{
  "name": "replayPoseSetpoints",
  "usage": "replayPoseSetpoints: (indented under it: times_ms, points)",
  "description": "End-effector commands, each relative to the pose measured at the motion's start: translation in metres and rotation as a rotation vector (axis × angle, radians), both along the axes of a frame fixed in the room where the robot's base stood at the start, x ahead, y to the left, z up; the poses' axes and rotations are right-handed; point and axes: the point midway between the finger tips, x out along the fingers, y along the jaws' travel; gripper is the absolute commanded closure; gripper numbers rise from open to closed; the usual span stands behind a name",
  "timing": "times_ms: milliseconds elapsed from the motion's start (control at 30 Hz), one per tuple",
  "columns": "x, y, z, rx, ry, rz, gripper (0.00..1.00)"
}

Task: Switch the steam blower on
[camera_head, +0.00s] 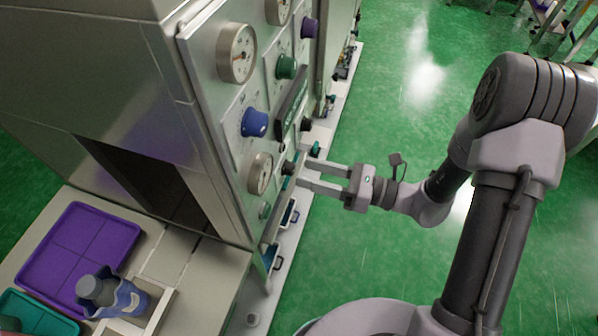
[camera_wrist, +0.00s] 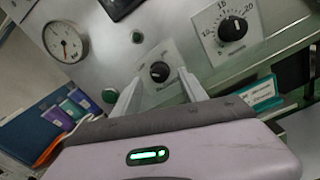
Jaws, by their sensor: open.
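The steel machine (camera_head: 215,95) stands at the left with its control panel facing my arm. My gripper (camera_head: 302,174) is open and empty, its two fingers pointing at the lower panel. In the wrist view, a small black rotary knob (camera_wrist: 159,72) on a pale plate appears between and just beyond my fingertips. I cannot tell whether they touch it. The lettering on its plate is too small to read, so I cannot tell which control belongs to the steam blower. A larger black dial (camera_wrist: 232,27) with a numbered scale sits up and right of it.
A pressure gauge (camera_wrist: 62,42) and a green button (camera_wrist: 109,96) lie left of the small knob. Blue (camera_head: 255,122), green (camera_head: 286,67) and purple (camera_head: 309,27) knobs line the panel. A table with a purple tray (camera_head: 70,250) is at lower left. The green floor is open.

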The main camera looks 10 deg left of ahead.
Motion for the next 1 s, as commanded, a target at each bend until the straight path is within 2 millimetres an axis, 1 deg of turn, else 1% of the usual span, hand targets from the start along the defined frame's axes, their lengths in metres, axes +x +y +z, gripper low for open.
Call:
replayPoseSetpoints:
  times_ms: [33,100,200,300,533,567,600,667,700,800,1000]
  points:
    - [0.000,0.010,-0.002,0.000,0.000,0.004,0.50]
    - [0.001,0.020,-0.001,0.000,0.000,0.002,0.50]
    - [0.002,0.029,0.000,-0.001,0.000,0.001,0.50]
    - [0.002,0.033,0.000,0.000,0.000,0.001,0.50]
    - [0.002,0.033,0.001,0.000,0.000,0.000,0.50]
    - [0.002,0.033,0.001,0.000,0.000,0.000,0.54]
    - [0.002,0.033,0.001,0.000,0.000,0.000,0.62]
    - [0.002,0.033,0.001,0.000,0.000,0.000,0.73]
    - [0.002,0.033,0.001,0.000,0.000,0.000,0.81]
    - [0.002,0.033,0.001,0.000,0.000,0.000,1.00]
    - [0.002,0.033,0.001,0.001,0.006,0.001,1.00]
